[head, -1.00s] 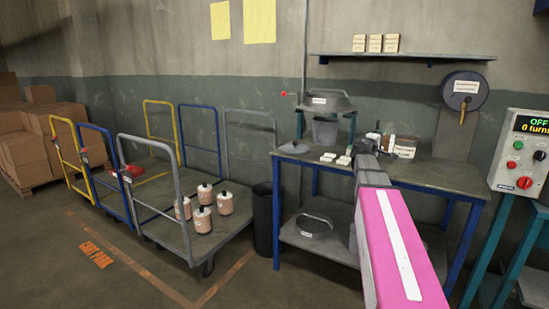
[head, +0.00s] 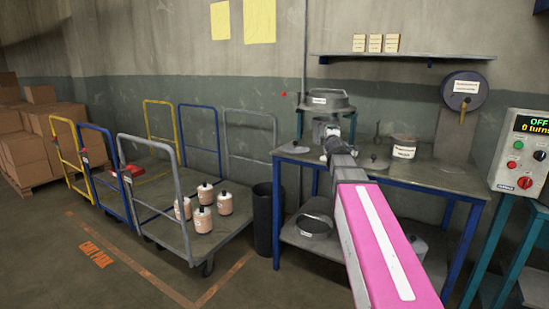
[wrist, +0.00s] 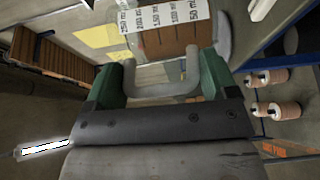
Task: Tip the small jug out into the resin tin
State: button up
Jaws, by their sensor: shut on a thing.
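The small jug (wrist: 170,38) shows in the wrist view with a millilitre scale on its side, a pale handle and brown showing through its wall. My gripper (wrist: 160,88) is shut on the jug's handle with its green fingers. That view is rolled sideways; the jug looks about upright, and its mouth is not clearly seen.
The workbench (head: 440,175) has blue legs and flat discs (head: 373,163) on top. A control box (head: 522,155) is far right. Carts (head: 190,225) and a dark bin (head: 264,218) stand left.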

jog(key=shift+n+y, duration=0.6)
jog(key=shift+y, duration=0.3)
jog(key=shift+s+a+r, duration=0.2)
jog(key=shift+a+r, duration=0.15)
jog(key=shift+a, duration=0.45)
jog(key=shift+s+a+r, duration=0.15)
jog(key=shift+a+r, duration=0.25)
jog(key=shift+a, duration=0.4)
jog(key=shift+s+a+r, duration=0.2)
jog(key=shift+a+r, duration=0.15)
jog(key=shift+a, duration=0.45)
